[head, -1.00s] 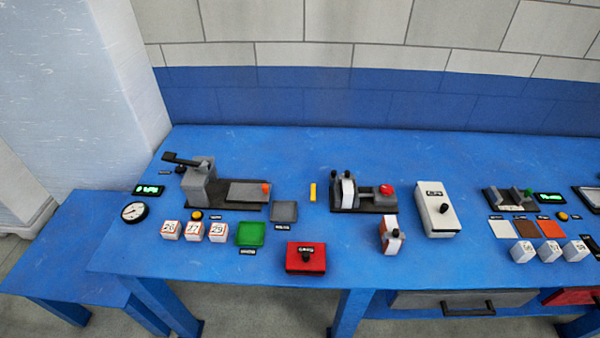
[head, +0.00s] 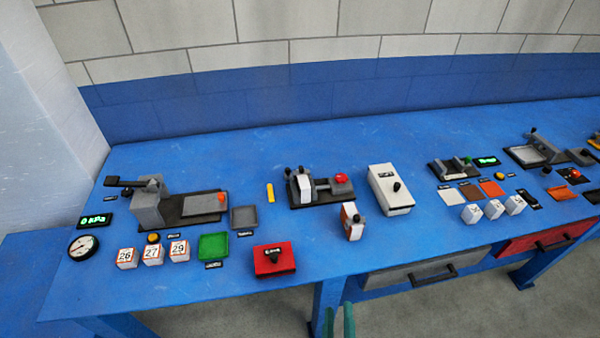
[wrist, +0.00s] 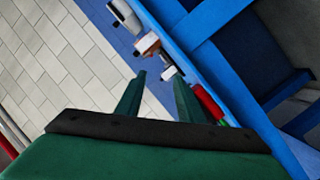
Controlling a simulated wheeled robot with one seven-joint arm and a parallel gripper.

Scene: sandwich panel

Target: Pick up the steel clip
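I cannot pick out a steel clip for certain in either view; the small parts on the bench are too small to tell. A small upright white-and-brown block with a grey piece and a dark knob (head: 353,222) stands near the front of the blue bench (head: 300,240). In the wrist view that block (wrist: 147,44) seems to be beyond the fingertips. My gripper (wrist: 160,82) is open, its two green fingers apart with nothing between them. In the head view, only a green tip of it (head: 346,322) shows at the bottom edge, in front of the bench.
A red box with a black knob (head: 274,259), a white case (head: 390,189), a grey press (head: 150,205) and a clamp fixture with a red button (head: 342,180) stand on the bench. Numbered blocks (head: 153,254) are at left. Drawers (head: 420,272) hang under the front edge.

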